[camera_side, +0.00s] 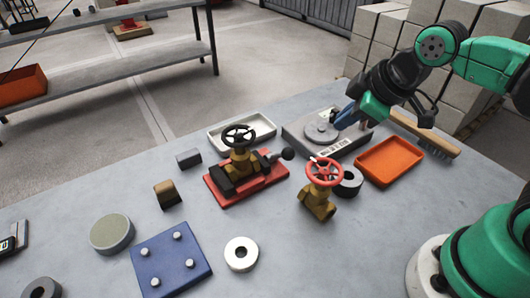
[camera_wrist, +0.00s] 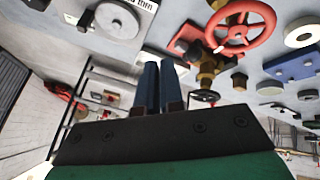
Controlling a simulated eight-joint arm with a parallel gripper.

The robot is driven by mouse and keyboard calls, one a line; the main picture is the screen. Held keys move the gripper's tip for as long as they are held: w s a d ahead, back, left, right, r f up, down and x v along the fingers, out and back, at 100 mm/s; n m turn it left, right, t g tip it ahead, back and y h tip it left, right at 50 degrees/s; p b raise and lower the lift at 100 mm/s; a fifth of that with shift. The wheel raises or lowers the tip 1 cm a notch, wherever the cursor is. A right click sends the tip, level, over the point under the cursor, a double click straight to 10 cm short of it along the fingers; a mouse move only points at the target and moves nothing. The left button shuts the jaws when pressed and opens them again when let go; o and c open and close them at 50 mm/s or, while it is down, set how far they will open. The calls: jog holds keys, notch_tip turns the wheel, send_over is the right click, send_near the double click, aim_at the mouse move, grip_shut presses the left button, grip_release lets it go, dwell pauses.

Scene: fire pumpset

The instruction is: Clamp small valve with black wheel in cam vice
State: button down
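The small valve with the black wheel (camera_side: 238,137) stands upright in the cam vice, its brass body (camera_side: 241,160) between the dark jaws. I cannot tell whether the jaws press on it. The cam vice has a red base (camera_side: 262,183) and a lever with a black ball knob (camera_side: 287,153) sticking out to the right. My gripper (camera_side: 342,121) is to the right of and behind the vice, over the scale's edge, apart from valve and lever. In the wrist view its blue fingers (camera_wrist: 160,85) are together and empty. The black wheel (camera_wrist: 205,96) shows small beyond them.
A valve with a red wheel (camera_side: 324,172) stands right of the vice, beside a black ring (camera_side: 349,181). A grey scale (camera_side: 300,135), white tray (camera_side: 216,137), orange tray (camera_side: 390,162) and brush (camera_side: 425,135) lie around. A blue plate (camera_side: 171,262) is in front.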

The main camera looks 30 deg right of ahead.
aim_at(279, 156)
jog(key=a+n+g, duration=0.1)
jog(key=n, duration=0.6)
jog(key=a+n, duration=0.2)
jog(key=n, duration=0.5)
jog(key=a+r+n+g, duration=0.1)
jog(key=a+n, duration=0.1)
jog(key=n, duration=0.6)
jog(key=shift+w+g, duration=0.2)
jog(key=shift+g, duration=0.1)
jog(key=n, duration=0.2)
jog(key=a+n, duration=0.1)
jog(key=n, duration=0.1)
jog(key=shift+n+g, duration=0.3)
jog(key=shift+n, duration=0.1)
jog(key=shift+x, duration=4.9)
jog(key=shift+w+a+r, duration=0.1)
jog(key=shift+a, duration=0.05)
jog(key=shift+w+r+g, duration=0.1)
jog(key=shift+r+g, duration=0.05)
jog(key=shift+g, duration=0.25)
